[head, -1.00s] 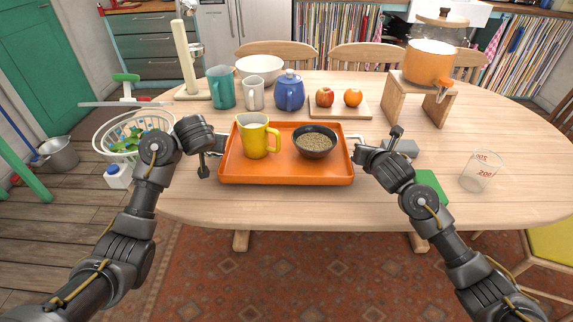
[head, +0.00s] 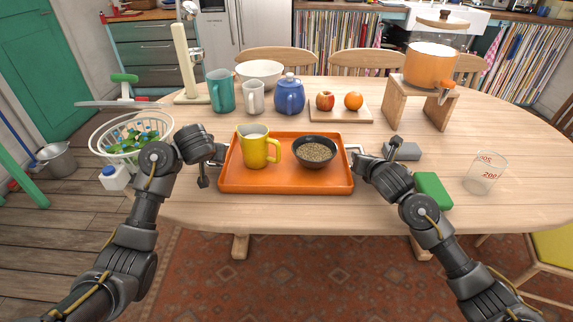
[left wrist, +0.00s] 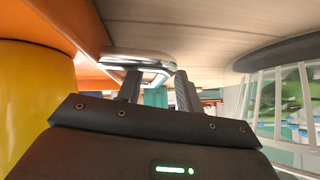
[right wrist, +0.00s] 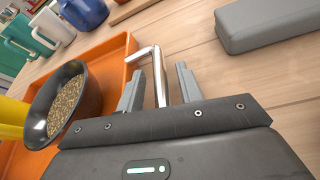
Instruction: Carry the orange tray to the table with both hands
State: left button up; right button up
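The orange tray (head: 287,186) appears to rest on the wooden table near its front edge. It carries a yellow mug (head: 258,148) and a dark bowl of grainy food (head: 315,152). My left gripper (head: 218,155) is at the tray's left handle. In the left wrist view its fingers (left wrist: 158,78) are apart, with the silver handle (left wrist: 135,60) at their tips. My right gripper (head: 358,158) is at the right handle. In the right wrist view its fingers (right wrist: 158,80) are spread either side of the silver handle (right wrist: 157,62), with gaps visible.
Behind the tray stand a teal mug (head: 221,92), a white mug (head: 253,97), a blue teapot (head: 289,96) and a fruit board (head: 340,116). A grey block (head: 403,150), green block (head: 433,190) and glass measuring cup (head: 485,172) lie right. An orange pot (head: 431,66) sits on a stand.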

pick_arm(q)
jog(key=v, duration=1.1)
jog(key=shift+s, duration=0.2)
pick_arm(e)
jog(key=v, duration=1.2)
jog(key=shift+d, duration=0.1)
pick_arm(q)
jog(key=shift+r, duration=0.15)
